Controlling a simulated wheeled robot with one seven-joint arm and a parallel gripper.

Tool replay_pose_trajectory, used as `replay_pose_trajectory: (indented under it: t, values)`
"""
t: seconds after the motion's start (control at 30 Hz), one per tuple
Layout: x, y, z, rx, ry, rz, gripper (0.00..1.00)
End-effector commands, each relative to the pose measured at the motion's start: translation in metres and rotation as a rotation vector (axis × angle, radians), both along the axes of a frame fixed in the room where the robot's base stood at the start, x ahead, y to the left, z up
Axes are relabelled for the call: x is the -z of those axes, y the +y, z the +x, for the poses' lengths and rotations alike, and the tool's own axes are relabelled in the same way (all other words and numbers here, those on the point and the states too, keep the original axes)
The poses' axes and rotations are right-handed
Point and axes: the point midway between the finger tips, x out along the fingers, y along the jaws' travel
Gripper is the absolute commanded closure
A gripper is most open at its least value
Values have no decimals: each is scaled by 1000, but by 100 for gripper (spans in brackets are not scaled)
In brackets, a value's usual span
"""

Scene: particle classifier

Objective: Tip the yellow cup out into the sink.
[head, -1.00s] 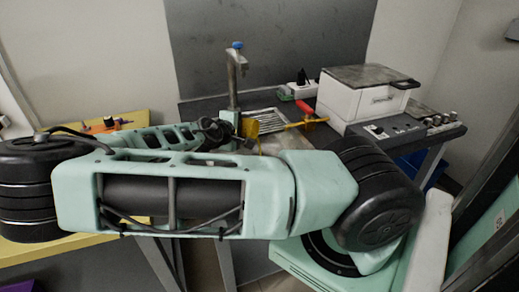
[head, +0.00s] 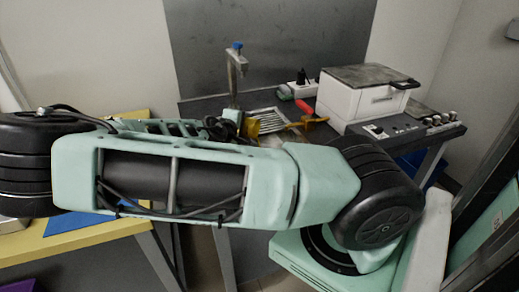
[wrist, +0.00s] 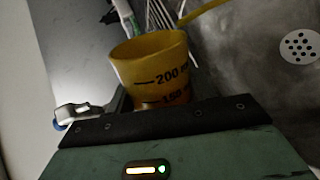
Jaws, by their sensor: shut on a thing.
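The yellow cup (wrist: 155,70), with black volume marks, is held in my gripper (wrist: 160,108). The gripper is shut on it. The cup's mouth faces the top of the wrist view, and its inside is mostly hidden. In the head view the cup (head: 252,128) shows as a small yellow patch just beyond my arm; its tilt is hard to tell there. The sink's grey metal (wrist: 240,60) lies beside and below the cup in the wrist view, with a round drain (wrist: 300,46) at right. In the head view my arm hides most of the sink.
A tap (head: 234,78) with a blue top stands behind the cup. A ribbed rack (head: 268,115), a red-and-yellow tool (head: 305,107) and a white box (head: 362,100) are to the right. A yellow table (head: 70,238) is at left.

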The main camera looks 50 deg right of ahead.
Motion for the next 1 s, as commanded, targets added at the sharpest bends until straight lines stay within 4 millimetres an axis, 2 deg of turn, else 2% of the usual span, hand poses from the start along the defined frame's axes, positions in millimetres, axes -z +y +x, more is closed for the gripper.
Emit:
replay_pose_trajectory:
  t: [1.0]
  values:
    - [-5,-1,-4,1,-109,29,74]
